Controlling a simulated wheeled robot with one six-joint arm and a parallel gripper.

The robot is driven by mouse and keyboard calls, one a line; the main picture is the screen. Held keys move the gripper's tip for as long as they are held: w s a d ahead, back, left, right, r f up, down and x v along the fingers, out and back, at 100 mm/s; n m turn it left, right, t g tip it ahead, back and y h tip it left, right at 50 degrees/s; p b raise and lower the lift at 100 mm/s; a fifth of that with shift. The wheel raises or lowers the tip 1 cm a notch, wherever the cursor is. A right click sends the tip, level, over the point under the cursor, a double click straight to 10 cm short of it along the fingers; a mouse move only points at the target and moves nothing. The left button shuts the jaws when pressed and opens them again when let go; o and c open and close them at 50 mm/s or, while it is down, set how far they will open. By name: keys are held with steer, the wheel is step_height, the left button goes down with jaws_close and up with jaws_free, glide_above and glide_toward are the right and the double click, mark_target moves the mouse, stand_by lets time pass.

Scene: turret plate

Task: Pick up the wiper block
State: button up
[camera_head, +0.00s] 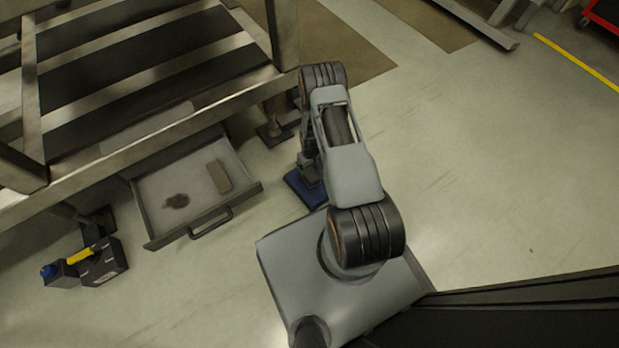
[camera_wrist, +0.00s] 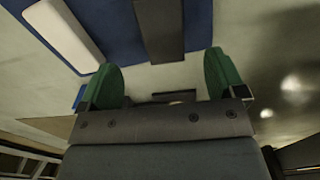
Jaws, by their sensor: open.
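A grey-brown oblong block (camera_head: 218,176), possibly the wiper block, lies in the open drawer (camera_head: 160,226). A small dark lump (camera_head: 176,201) lies to its left. In the wrist view, a pale rounded block (camera_wrist: 65,35) and a dark bar (camera_wrist: 160,28) show against a blue surface (camera_wrist: 105,20); I cannot tell whether either is the wiper block. My gripper (camera_wrist: 162,76) is open, its green fingers wide apart with nothing held between them. In the head view it is mostly hidden by my arm, near a blue item (camera_head: 305,188) right of the drawer.
A metal rack (camera_head: 165,125) stands above and behind the drawer, its legs close to my arm. The drawer has a front handle (camera_head: 210,223). A dark box with a yellow part (camera_head: 102,262) sits on the floor at left.

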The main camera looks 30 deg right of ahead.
mark_target(309, 173)
step_height(309, 173, down, 5)
steer(key=shift+r+b, duration=0.1)
steer(key=shift+b, duration=0.7)
steer(key=f+b, duration=0.2)
steer(key=f, duration=0.1)
steer(key=f+b, duration=0.1)
steer(key=f, duration=0.1)
steer(key=shift+w+a+f, duration=0.15)
steer(key=shift+w+f, duration=0.05)
steer(key=shift+w, duration=0.1)
steer(key=shift+c, duration=0.4)
steer(key=shift+r, duration=0.1)
steer(key=c, duration=1)
steer(key=shift+o, duration=0.2)
